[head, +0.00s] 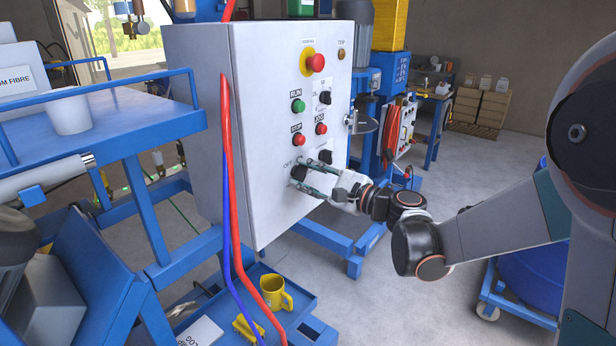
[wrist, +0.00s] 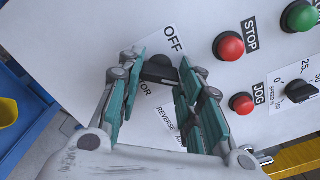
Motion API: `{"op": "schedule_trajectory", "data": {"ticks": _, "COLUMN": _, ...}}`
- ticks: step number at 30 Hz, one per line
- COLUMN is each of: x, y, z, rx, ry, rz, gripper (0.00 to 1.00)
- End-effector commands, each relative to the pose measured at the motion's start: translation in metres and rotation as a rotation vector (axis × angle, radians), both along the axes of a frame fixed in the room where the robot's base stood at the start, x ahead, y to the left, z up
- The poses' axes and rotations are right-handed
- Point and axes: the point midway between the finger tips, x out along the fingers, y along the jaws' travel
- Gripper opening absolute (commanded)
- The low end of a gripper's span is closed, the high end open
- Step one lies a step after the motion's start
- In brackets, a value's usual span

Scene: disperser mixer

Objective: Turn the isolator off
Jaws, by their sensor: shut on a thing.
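The isolator (head: 299,172) is a black rotary knob low on the front of the grey control cabinet (head: 262,110). In the wrist view the knob (wrist: 159,69) sits between the "OFF" label and a partly hidden label ending in "TOR". My gripper (head: 306,180) reaches it from the right in the head view. In the wrist view the green finger pads of my gripper (wrist: 161,76) stand on either side of the knob and are shut on it. The fingers hide the knob's sides and part of its label; I cannot tell which way it points.
The panel also carries a red stop button (wrist: 229,46), a green run button (head: 298,105), a red jog button (wrist: 242,103), a speed knob (wrist: 300,91) and an emergency stop (head: 315,63). Red and blue hoses (head: 231,190) hang by the cabinet's left edge. A yellow mug (head: 274,292) stands below.

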Motion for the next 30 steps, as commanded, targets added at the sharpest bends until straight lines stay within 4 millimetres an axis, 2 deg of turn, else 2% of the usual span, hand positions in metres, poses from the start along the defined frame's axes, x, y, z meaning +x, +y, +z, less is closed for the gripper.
{"op": "schedule_trajectory", "data": {"ticks": 11, "x": -0.0001, "y": 0.0001, "z": -0.0004, "rx": -0.084, "ry": -0.107, "rz": 0.001, "gripper": 0.09}}
{"op": "schedule_trajectory", "data": {"ticks": 30, "x": -0.0003, "y": 0.0001, "z": -0.0005, "rx": -0.446, "ry": -0.570, "rz": 0.001, "gripper": 0.09}}
